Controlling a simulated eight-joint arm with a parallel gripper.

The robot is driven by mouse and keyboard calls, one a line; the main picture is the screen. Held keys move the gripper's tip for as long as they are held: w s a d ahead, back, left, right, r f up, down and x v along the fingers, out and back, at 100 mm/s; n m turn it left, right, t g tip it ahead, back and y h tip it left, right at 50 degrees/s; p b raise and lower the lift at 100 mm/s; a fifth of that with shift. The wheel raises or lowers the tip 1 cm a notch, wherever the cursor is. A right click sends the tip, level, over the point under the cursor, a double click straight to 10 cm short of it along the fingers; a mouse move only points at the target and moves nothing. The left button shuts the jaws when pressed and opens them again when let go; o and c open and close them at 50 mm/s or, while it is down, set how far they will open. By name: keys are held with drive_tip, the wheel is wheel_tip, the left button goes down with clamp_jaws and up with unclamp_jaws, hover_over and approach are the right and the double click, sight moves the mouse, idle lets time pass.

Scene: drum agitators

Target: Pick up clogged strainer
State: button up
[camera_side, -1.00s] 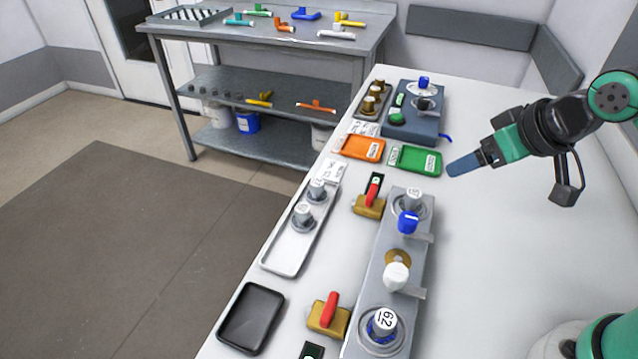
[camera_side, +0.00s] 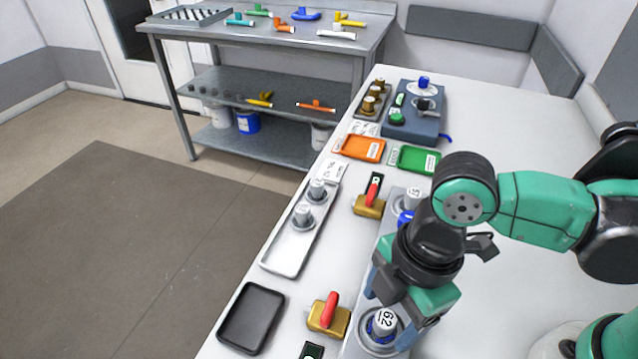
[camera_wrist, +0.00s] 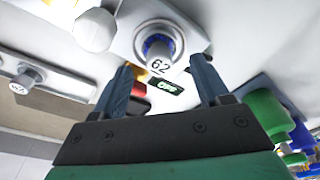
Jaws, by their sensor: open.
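A grey cap marked 62 (camera_side: 383,321) with blue around its base sits in a round seat at the near end of the grey metal rail (camera_side: 353,346). It also shows in the wrist view (camera_wrist: 158,55), just beyond and between my fingertips. My gripper (camera_side: 390,312) is open and points down over this near end. Both fingers show in the wrist view (camera_wrist: 163,75) with nothing held between them. A similar grey cap (camera_side: 412,197) and part of a blue one (camera_side: 404,218) show farther along the rail. I cannot tell which piece is the clogged strainer.
A white tray (camera_side: 272,262) holds two grey caps (camera_side: 304,215). A black tray (camera_side: 251,318) is empty. Two brass valves with red handles (camera_side: 328,313) (camera_side: 370,204) stand left of the rail. Orange (camera_side: 358,147) and green (camera_side: 417,157) trays lie farther back.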

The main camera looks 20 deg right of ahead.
drive_tip(key=shift+a+f, duration=0.15)
drive_tip(key=shift+f, duration=1)
clamp_jaws()
